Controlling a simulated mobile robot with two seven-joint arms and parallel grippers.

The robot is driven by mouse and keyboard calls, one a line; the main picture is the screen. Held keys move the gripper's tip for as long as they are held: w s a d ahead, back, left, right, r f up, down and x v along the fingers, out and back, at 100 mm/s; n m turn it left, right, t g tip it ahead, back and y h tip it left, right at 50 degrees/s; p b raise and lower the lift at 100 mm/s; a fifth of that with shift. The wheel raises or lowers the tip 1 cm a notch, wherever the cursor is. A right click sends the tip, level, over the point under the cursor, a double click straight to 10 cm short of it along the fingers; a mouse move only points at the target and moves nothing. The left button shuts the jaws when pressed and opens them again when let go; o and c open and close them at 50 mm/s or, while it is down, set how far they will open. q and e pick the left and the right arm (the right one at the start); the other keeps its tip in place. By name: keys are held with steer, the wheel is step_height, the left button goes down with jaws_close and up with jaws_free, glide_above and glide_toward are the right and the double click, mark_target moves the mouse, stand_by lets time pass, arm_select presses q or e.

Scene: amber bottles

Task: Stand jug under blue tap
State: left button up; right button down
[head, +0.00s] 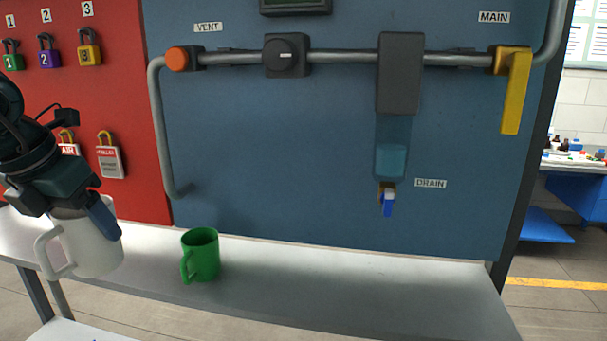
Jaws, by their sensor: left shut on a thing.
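The white jug (92,248) is at the left in the head view, upright or nearly so, with its handle on its left side. My left gripper (84,212) is shut on the jug at its rim, with one finger showing down its outer right side. I cannot tell whether the jug's base touches the shelf. The blue tap (388,204) hangs below a clear blue-tinted bowl on the panel, beside the DRAIN label, well to the right of the jug. My right gripper is out of view.
A green mug (204,256) stands on the grey shelf (350,292) between the jug and the tap. The shelf under the tap is clear. A yellow lever (516,92) hangs at the panel's right. Padlocks (88,48) hang on the red board (125,70) at left.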

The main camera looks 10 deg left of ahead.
arm_select(q)
step_height(320, 180, up, 4)
steer(key=p, duration=0.3)
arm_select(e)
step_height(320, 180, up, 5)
arm_select(q)
steer(key=s+a+f+m+h, duration=0.2)
steer(key=s+a+f+m, duration=0.2)
steer(key=a+f+m, duration=0.3)
steer(key=w+d+f+m+g+y, duration=0.1)
steer(key=d+f+m+g, duration=0.3)
steer(key=d+m, duration=0.85)
steer(key=d+f+m+g+y, duration=0.1)
steer(key=d+f+m+g, duration=0.35)
steer(key=d+m, duration=0.8)
step_height(320, 180, down, 8)
steer(key=a+m, duration=0.2)
steer(key=m, duration=0.1)
steer(key=shift+w+a+f+b, duration=0.15)
steer(key=shift+a+f+b, duration=0.1)
steer(key=shift+b, duration=0.1)
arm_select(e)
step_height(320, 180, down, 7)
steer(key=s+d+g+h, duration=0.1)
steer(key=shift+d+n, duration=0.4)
arm_select(q)
steer(key=shift+r, duration=0.1)
